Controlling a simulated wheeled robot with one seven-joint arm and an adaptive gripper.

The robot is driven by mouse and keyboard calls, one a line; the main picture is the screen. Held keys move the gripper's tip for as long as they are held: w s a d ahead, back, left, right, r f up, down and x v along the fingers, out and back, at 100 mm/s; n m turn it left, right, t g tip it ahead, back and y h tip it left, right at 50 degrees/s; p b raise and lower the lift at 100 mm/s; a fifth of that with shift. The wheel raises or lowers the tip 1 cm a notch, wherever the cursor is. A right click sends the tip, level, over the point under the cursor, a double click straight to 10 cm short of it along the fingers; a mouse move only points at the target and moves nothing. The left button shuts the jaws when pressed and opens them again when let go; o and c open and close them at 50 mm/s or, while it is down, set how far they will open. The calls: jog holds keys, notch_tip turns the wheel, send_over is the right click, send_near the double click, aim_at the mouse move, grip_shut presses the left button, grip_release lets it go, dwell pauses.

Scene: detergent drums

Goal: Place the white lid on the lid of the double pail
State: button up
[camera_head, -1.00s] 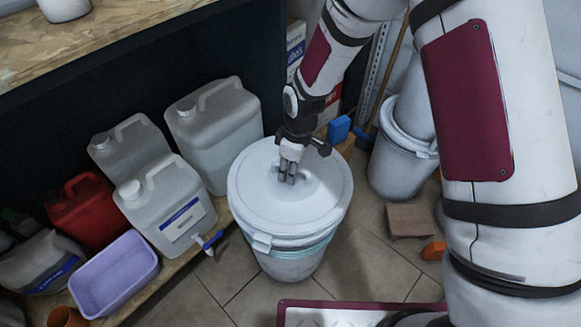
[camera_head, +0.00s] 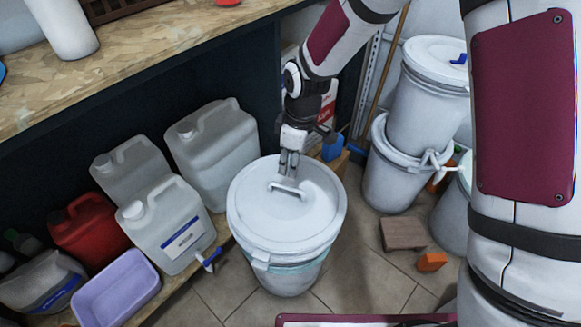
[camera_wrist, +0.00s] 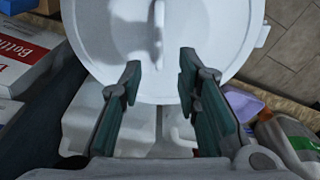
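The white lid (camera_head: 270,215), with a raised bar handle (camera_head: 287,189), sits on a white pail (camera_head: 290,280) with a teal band. The lid also fills the top of the wrist view (camera_wrist: 215,40), with its handle (camera_wrist: 158,35) beyond my fingertips. My gripper (camera_head: 289,174) is just above and behind the handle. In the wrist view my gripper (camera_wrist: 160,75) is open, with nothing between its fingers. The double pail (camera_head: 424,120), one pail stacked in another, stands at the right. Its upper lid (camera_head: 430,52) has a blue handle.
White jugs (camera_head: 165,228), a red canister (camera_head: 90,232) and a purple tub (camera_head: 118,290) line the low left shelf. A brown block (camera_head: 403,234) and an orange piece (camera_head: 431,262) lie on the floor near the double pail. A wooden counter (camera_head: 150,40) runs above.

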jog(key=shift+r, duration=0.25)
jog(key=s+d+r+m+h, duration=0.1)
jog(key=s+d+r+m, duration=0.3)
jog(key=s+d+r, duration=0.4)
jog(key=s+d+r+m+h, duration=0.1)
jog(key=s+d+r+m, duration=0.25)
jog(key=d+r, duration=0.55)
jog(key=s+d+r+m, duration=0.1)
jog(key=s+r+m, duration=0.2)
jog(key=s, duration=0.7)
jog(key=s+d+r+m, duration=0.2)
jog(key=s+r+m, duration=0.1)
jog(key=s, duration=0.8)
jog(key=shift+s+d+m+y, duration=0.15)
jog(key=shift+d+m+y, duration=0.15)
jog(key=shift+m, duration=0.25)
